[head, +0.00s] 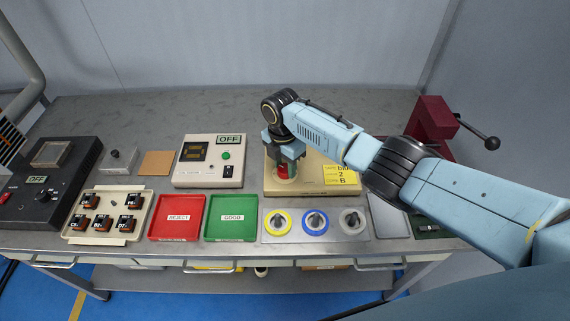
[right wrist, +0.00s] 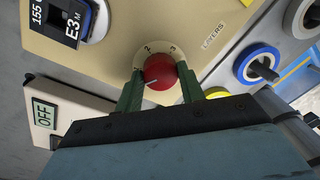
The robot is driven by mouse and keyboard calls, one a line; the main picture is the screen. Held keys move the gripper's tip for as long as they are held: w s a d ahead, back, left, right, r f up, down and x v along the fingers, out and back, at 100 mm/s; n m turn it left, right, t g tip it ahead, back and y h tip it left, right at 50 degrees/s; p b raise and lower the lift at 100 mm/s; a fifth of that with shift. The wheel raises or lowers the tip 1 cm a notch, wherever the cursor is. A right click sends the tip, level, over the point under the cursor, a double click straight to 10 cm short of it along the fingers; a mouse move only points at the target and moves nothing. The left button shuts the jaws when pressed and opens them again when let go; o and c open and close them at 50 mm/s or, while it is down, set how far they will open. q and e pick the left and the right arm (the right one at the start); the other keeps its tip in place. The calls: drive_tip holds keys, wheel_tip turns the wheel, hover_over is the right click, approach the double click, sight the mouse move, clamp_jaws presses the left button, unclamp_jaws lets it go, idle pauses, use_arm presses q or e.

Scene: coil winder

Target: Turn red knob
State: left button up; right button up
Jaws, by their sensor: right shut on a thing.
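The red knob (right wrist: 160,72) sits on the beige coil winder panel, with numbers 2 and 3 around it and the word LAYERS beside it. Its white pointer line shows in the right wrist view. In the head view the knob (head: 284,170) is partly hidden under my right gripper (head: 285,160). My right gripper's green fingers (right wrist: 159,90) stand on both sides of the knob, shut on it. The beige winder (head: 310,186) has a yellow label reading in part "2 B". My left gripper is not in view.
Yellow, blue and grey spools (head: 315,222) lie in front of the winder. A red REJECT tray (head: 177,232) and a green GOOD tray (head: 231,232) are to the left. A tester (head: 209,180) reads OFF. A dark red press (head: 433,117) stands at the right. The back of the bench is clear.

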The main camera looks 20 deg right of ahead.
sight(281, 168)
drive_tip(key=n, duration=0.6)
drive_tip(key=shift+a+n, duration=0.1)
drive_tip(key=shift+n, duration=0.3)
idle(0.3)
drive_tip(key=o, duration=1)
drive_tip(key=shift+c, duration=0.2)
drive_tip(key=shift+r, duration=0.15)
wheel_tip(281, 168, up, 13)
drive_tip(key=shift+w+a+p, duration=0.15)
drive_tip(key=shift+a+p, duration=0.15)
drive_tip(key=shift+p, duration=0.1)
